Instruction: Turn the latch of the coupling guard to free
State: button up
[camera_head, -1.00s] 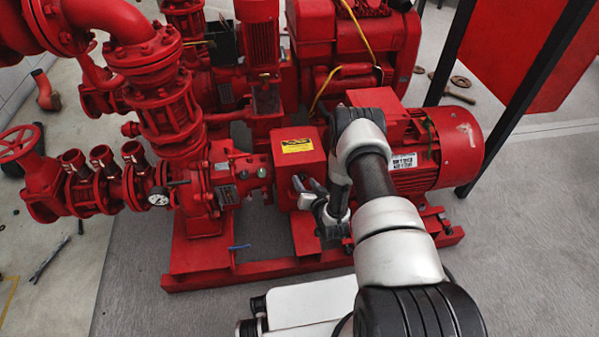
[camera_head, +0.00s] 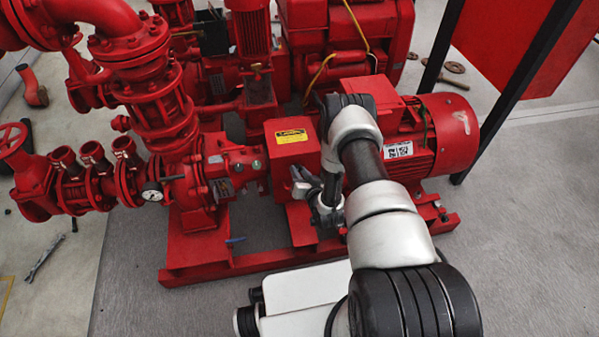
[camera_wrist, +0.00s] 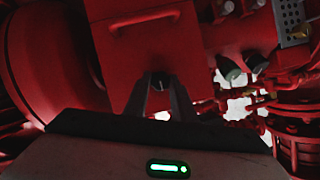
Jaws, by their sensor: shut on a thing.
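The coupling guard (camera_head: 290,155) is a red box with a yellow label on top, between the pump and the motor. It fills the upper middle of the wrist view (camera_wrist: 150,45). My gripper (camera_head: 301,182) is at the guard's front face, partly hidden by my own arm. In the wrist view the two dark fingers of my gripper (camera_wrist: 160,84) reach the lower front of the guard. They are shut on the latch (camera_wrist: 160,79), a small dark piece between the fingertips. Most of the latch is hidden by the fingers, so its angle is unclear.
The red motor (camera_head: 437,140) stands to the right of the guard and the pump body (camera_head: 195,185) to the left. A pressure gauge (camera_head: 152,192) and a handwheel (camera_head: 14,140) are further left. The red base frame (camera_head: 245,265) runs below.

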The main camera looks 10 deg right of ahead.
jog(key=n+h, duration=0.2)
jog(key=n, duration=0.1)
jog(key=a+n+h, duration=0.1)
jog(key=n+h, duration=0.1)
jog(key=n, duration=0.1)
jog(key=shift+w, duration=0.1)
jog(key=n+h, duration=0.2)
jog(key=n, duration=0.1)
jog(key=shift+t, duration=0.4)
jog(key=shift+a+f+n+t+h, duration=0.1)
jog(key=shift+n+t+h, duration=0.4)
jog(key=shift+n+h, duration=0.9)
jog(key=shift+n+y, duration=0.4)
jog(key=shift+n, duration=0.1)
jog(key=o, duration=1.1)
jog(key=shift+c, duration=0.2)
jog(key=shift+f, duration=0.1)
